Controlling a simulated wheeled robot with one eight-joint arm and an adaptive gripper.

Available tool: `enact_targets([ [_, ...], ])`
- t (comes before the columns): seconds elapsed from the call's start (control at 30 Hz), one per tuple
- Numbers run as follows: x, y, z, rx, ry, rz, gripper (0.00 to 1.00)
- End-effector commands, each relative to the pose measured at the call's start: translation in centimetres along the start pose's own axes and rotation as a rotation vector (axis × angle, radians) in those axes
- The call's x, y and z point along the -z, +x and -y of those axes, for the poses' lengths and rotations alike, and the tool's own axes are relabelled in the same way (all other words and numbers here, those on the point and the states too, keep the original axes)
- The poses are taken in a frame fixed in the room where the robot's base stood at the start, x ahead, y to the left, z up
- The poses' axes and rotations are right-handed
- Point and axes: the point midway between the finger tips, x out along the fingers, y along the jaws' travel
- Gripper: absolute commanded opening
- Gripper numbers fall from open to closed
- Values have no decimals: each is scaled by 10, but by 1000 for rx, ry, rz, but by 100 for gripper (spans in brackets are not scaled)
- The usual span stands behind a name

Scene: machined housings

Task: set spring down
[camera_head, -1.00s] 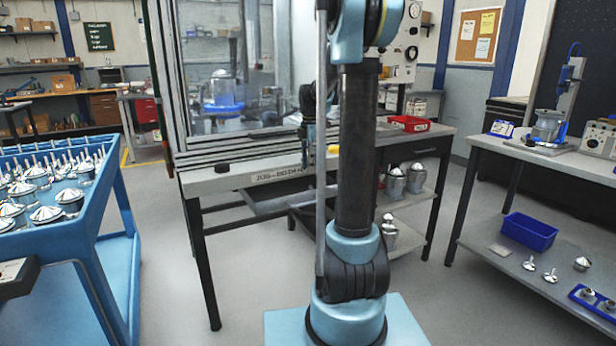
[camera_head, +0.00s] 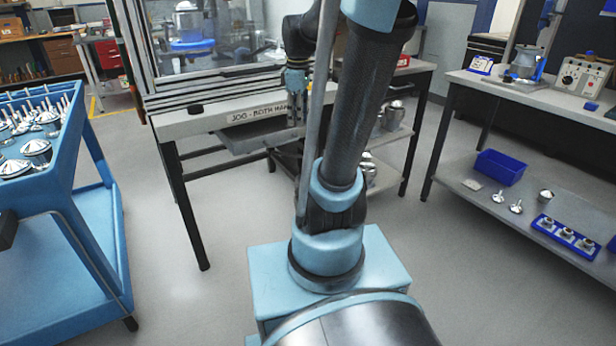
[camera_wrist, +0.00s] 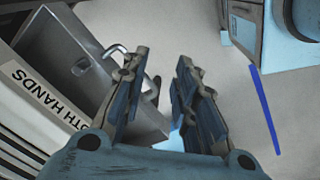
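No spring can be made out in either view. My gripper (camera_head: 295,118) hangs just in front of the machine table's front edge, by the label. In the wrist view my gripper (camera_wrist: 163,58) has its two fingers apart, with no held object visible between them. A grey open tray (camera_wrist: 90,70) lies behind the left finger. A bent metal rod (camera_wrist: 117,50) shows at that tray, partly hidden by the finger. The tray (camera_head: 255,135) also shows in the head view, under the table's front edge.
A blue cart (camera_head: 75,215) with several metal parts stands at the left. The machine table (camera_head: 185,122) carries a glazed enclosure. A bench (camera_head: 500,90) at the right has a lower shelf with a blue bin (camera_head: 500,167) and a blue holder (camera_head: 565,236). Floor between them is clear.

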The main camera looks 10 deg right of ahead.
Motion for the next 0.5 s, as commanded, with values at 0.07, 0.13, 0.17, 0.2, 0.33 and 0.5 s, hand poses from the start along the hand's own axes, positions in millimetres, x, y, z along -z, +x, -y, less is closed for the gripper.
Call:
enact_targets([
  [0.07,-12,6,22,-10,104,-6,27],
  [0.13,-22,12,38,-18,200,-12,27],
  [0.17,-26,15,45,-21,240,-15,27],
  [0.2,-31,20,54,-26,295,-20,27],
  [0.33,-47,36,83,-38,472,-35,27],
  [0.5,-66,62,117,-51,702,-59,27],
])
